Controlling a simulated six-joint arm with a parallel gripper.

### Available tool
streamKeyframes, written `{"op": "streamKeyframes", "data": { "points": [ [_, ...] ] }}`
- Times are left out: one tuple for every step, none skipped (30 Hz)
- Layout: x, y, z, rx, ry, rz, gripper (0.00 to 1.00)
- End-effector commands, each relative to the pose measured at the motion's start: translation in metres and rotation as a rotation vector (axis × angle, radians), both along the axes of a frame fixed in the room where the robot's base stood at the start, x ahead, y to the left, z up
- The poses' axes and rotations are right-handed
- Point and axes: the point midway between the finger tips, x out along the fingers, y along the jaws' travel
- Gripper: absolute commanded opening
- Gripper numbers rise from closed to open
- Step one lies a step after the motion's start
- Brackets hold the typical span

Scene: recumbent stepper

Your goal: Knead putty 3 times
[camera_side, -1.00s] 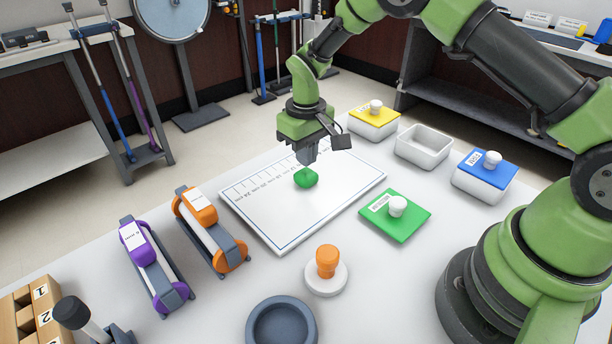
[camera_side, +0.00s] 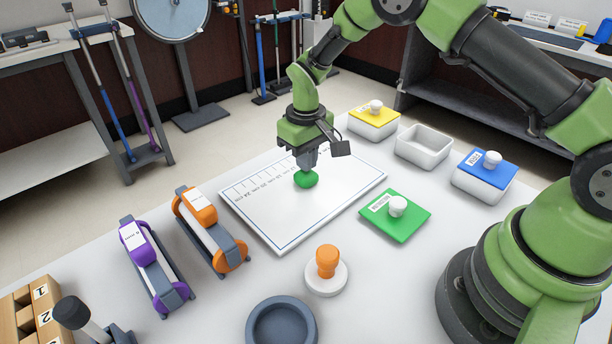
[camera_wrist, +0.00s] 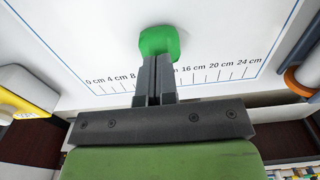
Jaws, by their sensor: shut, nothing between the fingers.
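The green putty (camera_side: 306,179) is a small rounded lump on the white board (camera_side: 275,213) with a printed centimetre scale. My gripper (camera_side: 307,168) is shut and points down onto the putty from above, its tips at or just over the top of the lump. In the wrist view, the shut fingers (camera_wrist: 157,62) reach the near edge of the putty (camera_wrist: 160,42), with nothing held between them. The fingertips hide part of the putty, so I cannot tell how deep they press.
A green lid (camera_side: 394,215) with a white knob lies right of the board. An open white tub (camera_side: 423,147), a yellow-lidded tub (camera_side: 373,120) and a blue-lidded tub (camera_side: 484,176) stand behind. An orange-handled stamp (camera_side: 327,270) and grey bowl (camera_side: 282,325) are in front. Orange (camera_side: 211,232) and purple (camera_side: 155,265) devices stand left.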

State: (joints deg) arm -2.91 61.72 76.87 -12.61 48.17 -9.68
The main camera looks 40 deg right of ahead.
Motion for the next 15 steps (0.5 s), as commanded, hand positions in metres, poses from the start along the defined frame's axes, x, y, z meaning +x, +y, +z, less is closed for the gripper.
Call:
{"op": "streamKeyframes", "data": {
  "points": [
    [0.0000, 0.0000, -0.0005, 0.000, 0.000, 0.000, 0.00],
    [-0.0001, 0.0000, -0.0009, 0.000, 0.000, 0.000, 0.00],
    [-0.0001, 0.0000, -0.0017, 0.000, 0.001, 0.000, 0.00],
    [-0.0001, 0.0000, -0.0025, 0.000, 0.001, 0.000, 0.00],
    [-0.0001, 0.0000, -0.0035, 0.000, 0.001, 0.000, 0.00],
    [-0.0002, 0.0000, -0.0050, 0.000, 0.001, -0.001, 0.00],
    [-0.0003, 0.0000, -0.0062, 0.000, 0.002, -0.001, 0.00],
    [-0.0003, 0.0000, -0.0074, 0.000, 0.002, -0.001, 0.00],
    [-0.0003, 0.0000, -0.0090, 0.000, 0.002, -0.001, 0.00],
    [0.0000, 0.0001, -0.0082, 0.000, 0.001, -0.001, 0.00],
    [0.0000, 0.0001, -0.0081, 0.000, 0.001, -0.001, 0.00],
    [0.0000, 0.0000, -0.0081, 0.000, 0.000, -0.001, 0.00],
    [0.0000, 0.0000, -0.0081, 0.000, 0.000, -0.001, 0.00],
    [0.0000, 0.0000, -0.0081, 0.000, 0.000, 0.000, 0.00],
    [0.0000, 0.0000, -0.0081, 0.000, 0.000, 0.000, 0.00]
  ]
}}
